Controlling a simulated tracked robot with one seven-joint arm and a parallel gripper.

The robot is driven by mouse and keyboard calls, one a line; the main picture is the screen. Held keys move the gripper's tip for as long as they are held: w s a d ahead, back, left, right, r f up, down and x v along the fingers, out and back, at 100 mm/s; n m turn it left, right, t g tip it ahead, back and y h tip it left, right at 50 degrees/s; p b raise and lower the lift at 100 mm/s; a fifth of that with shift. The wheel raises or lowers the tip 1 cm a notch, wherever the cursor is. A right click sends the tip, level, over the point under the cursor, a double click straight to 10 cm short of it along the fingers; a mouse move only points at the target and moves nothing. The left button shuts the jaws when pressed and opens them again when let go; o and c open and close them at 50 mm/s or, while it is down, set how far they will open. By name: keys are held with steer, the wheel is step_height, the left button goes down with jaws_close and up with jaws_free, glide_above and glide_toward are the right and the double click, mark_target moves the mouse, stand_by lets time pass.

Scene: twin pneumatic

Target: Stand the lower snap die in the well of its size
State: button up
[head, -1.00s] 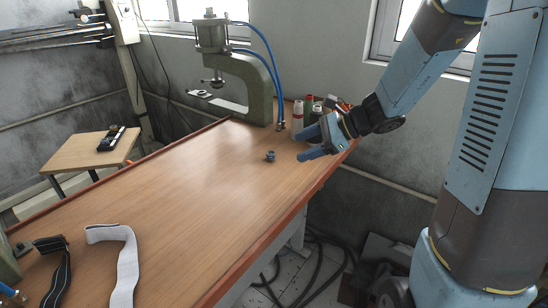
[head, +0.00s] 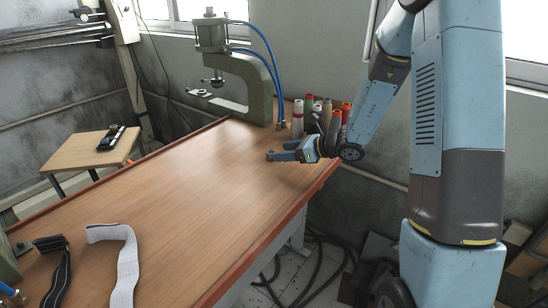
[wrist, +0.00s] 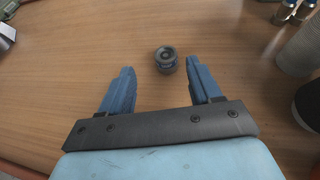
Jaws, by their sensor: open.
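A small dark grey-blue round die (wrist: 166,58) stands on the wooden table in the wrist view, with a ringed top and a central recess. In the head view the die (head: 270,155) shows small at the fingertips. My gripper (wrist: 161,72) is open and empty, its blue fingers pointing at the die. The die is just ahead of the fingertips, closer to the right finger. In the head view my gripper (head: 282,151) is low over the table. I cannot make out a well of its size in these views.
A green press (head: 262,90) with blue hoses stands at the table's back. Several thread spools (head: 318,112) stand close behind my gripper. A black strap (head: 57,270) and a white strap (head: 125,265) lie at the near left. The table's middle is clear.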

mark_target(270, 153)
steer(key=shift+w+d+x, duration=0.1)
steer(key=shift+w+x, duration=0.05)
steer(key=shift+x, duration=1.55)
steer(key=shift+w+d+x, duration=0.1)
steer(key=shift+w+x, duration=0.1)
steer(key=shift+x, duration=1.5)
steer(key=shift+f, duration=0.1)
steer(key=shift+c, duration=0.3)
jaws_close()
